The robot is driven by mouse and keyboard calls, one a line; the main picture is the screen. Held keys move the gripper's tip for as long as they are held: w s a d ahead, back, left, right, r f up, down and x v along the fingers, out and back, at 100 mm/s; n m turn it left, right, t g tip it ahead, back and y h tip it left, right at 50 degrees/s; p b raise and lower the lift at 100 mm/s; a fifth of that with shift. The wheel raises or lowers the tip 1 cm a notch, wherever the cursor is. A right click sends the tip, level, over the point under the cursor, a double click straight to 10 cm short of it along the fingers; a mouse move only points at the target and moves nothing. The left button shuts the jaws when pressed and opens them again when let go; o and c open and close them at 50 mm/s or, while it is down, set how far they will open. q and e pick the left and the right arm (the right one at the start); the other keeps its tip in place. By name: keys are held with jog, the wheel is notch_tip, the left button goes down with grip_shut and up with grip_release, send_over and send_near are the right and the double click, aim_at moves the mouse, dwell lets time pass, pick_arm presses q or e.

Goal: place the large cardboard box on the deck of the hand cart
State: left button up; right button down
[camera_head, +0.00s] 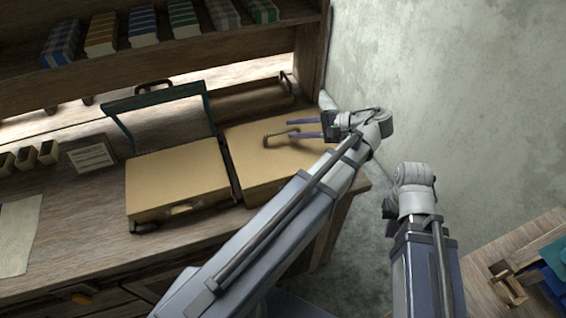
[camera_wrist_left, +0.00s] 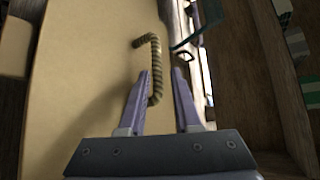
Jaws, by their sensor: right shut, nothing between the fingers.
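Two tan cardboard boxes lie side by side on the wooden bench. The left box (camera_head: 178,178) rests low on the hand cart, whose dark green handle frame (camera_head: 155,96) rises behind it; the deck is mostly hidden. The right box (camera_head: 250,172) carries a rope-like handle (camera_head: 267,140) on top. In the left wrist view the box (camera_wrist_left: 90,70) fills the left side, with the bent handle (camera_wrist_left: 155,50) at the fingertips. My left gripper (camera_head: 291,129) is open, its fingers beside the handle and not closed on it. My right gripper (camera_head: 389,212) is shut, empty and off the bench.
A shelf with several patterned cloth bundles (camera_head: 143,27) runs above the bench. Small open boxes and a card (camera_head: 91,156) stand at the left. A side table (camera_head: 482,270) with wooden and blue items is at lower right. A plaster wall (camera_head: 460,80) closes the right.

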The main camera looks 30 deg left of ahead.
aim_at(284, 131)
pick_arm(q)
jog(key=shift+x, duration=0.8)
jog(key=b+x, duration=0.1)
jog(key=x, duration=0.1)
jog(key=b+x, duration=0.1)
jog(key=x, duration=0.1)
jog(key=shift+a+f+b, duration=0.2)
jog(key=shift+f+b, duration=0.15)
jog(key=shift+f, duration=0.1)
jog(key=shift+a, duration=0.15)
grip_shut()
jog(key=shift+s, duration=0.1)
